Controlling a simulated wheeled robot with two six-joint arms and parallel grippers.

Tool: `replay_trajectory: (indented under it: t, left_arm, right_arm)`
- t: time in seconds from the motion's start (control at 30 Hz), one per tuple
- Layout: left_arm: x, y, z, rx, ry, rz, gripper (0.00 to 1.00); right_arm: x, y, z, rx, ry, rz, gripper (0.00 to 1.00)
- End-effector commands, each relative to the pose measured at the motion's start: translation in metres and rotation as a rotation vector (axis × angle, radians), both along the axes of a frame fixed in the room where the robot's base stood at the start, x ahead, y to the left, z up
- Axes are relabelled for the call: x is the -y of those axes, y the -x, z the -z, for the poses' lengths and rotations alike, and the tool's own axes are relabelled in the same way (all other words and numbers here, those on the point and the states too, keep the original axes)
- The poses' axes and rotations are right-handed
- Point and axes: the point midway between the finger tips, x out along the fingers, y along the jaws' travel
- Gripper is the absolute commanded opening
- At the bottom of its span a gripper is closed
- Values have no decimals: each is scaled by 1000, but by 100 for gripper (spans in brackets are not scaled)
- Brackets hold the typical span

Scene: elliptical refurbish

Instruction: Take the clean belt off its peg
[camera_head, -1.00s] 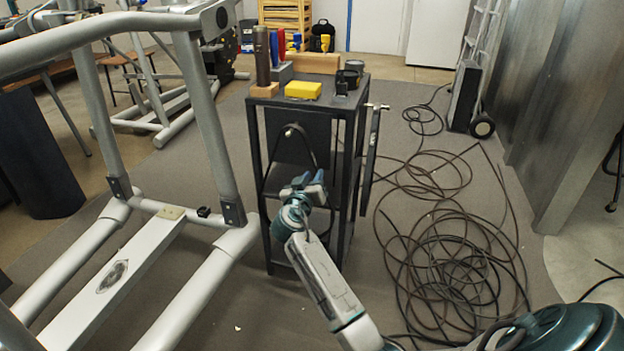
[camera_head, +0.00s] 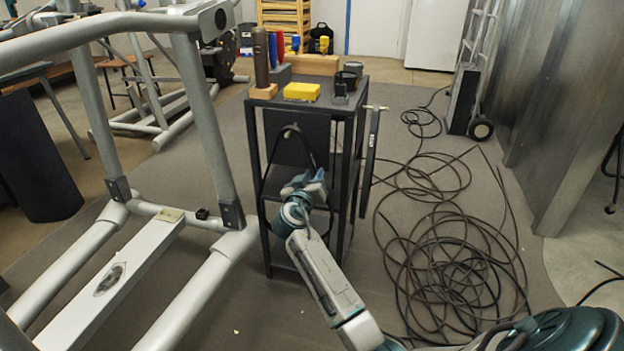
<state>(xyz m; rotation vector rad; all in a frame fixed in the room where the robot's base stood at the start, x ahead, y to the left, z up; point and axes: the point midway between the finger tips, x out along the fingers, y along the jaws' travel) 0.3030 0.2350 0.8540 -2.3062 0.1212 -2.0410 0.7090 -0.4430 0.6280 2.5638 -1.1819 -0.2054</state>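A thin dark belt (camera_head: 309,147) hangs in a loop against the dark panel on the near side of a black cart (camera_head: 347,112). Its top is near the panel's upper edge, and its lower part runs down toward my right gripper (camera_head: 314,180). The gripper is at the cart's front, just below the panel, with its blue-grey fingers pointing up and away. The fingers are small and partly turned from view, so I cannot tell whether they are apart or closed on the belt. My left gripper is out of view.
On the cart top are a yellow block (camera_head: 301,91), a brown cylinder (camera_head: 261,57) and dark cups (camera_head: 346,80). A long dark strip (camera_head: 370,160) hangs from a side peg (camera_head: 377,107). Coiled cable (camera_head: 455,255) covers the floor at right. A grey tube frame (camera_head: 210,130) stands at left.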

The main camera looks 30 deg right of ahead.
Motion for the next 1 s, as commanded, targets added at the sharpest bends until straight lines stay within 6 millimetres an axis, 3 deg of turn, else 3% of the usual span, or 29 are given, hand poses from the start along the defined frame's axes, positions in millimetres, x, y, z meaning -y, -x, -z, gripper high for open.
replay_trajectory:
  t: [1.0]
  left_arm:
    - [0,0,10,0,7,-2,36]
  right_arm:
    - [15,-13,0,0,0,0,27]
